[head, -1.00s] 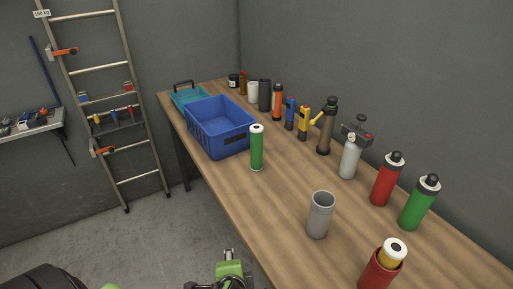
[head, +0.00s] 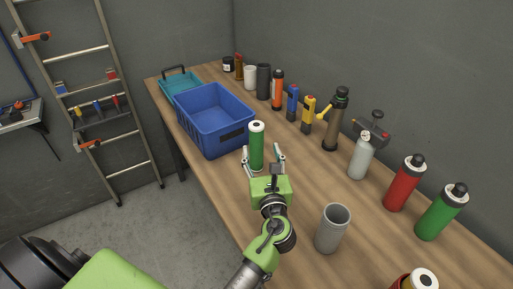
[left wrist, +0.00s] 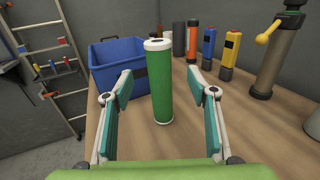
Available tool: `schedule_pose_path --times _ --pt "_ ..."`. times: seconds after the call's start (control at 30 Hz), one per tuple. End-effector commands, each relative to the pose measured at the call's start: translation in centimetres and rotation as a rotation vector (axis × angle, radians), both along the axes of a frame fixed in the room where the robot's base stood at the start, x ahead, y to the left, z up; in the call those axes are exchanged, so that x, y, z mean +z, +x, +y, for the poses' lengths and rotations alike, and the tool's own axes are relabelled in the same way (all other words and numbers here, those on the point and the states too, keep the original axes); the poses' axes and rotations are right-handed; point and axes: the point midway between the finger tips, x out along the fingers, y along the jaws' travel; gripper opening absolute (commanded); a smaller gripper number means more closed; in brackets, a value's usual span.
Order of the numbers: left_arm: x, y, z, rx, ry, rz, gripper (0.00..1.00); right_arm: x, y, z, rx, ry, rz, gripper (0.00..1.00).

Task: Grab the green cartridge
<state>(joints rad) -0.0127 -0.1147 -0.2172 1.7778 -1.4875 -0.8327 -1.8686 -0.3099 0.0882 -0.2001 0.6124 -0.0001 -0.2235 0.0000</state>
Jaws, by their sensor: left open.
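The green cartridge (head: 257,146) stands upright on the wooden table, near its left edge and just in front of the blue crate. It has a white top with a dark centre. In the left wrist view the cartridge (left wrist: 160,85) stands between and beyond the two spread fingers, with clear gaps on both sides. My left gripper (head: 263,154) is open and empty, its fingers pointing at the cartridge from the near side. My right gripper is not in view.
The blue crate (head: 184,124) stands right behind the cartridge. A grey cup (head: 332,230) stands to the right of my left arm. Several bottles and tools line the wall, including a green bottle (head: 440,215).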

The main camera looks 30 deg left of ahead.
Motion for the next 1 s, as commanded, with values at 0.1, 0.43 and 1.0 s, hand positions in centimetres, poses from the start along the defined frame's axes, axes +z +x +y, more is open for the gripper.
schedule_pose_path --times 0.1,0.43,1.0 --pt "-0.1 1.6 1.2 0.002 0.0 -0.001 0.53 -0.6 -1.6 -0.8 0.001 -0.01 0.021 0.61" --pt "0.1 4.0 3.1 0.003 -0.002 -0.003 0.53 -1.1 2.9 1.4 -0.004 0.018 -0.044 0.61" --pt "0.4 6.6 4.9 0.001 -0.002 0.0 0.37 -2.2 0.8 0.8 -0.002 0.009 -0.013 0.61"
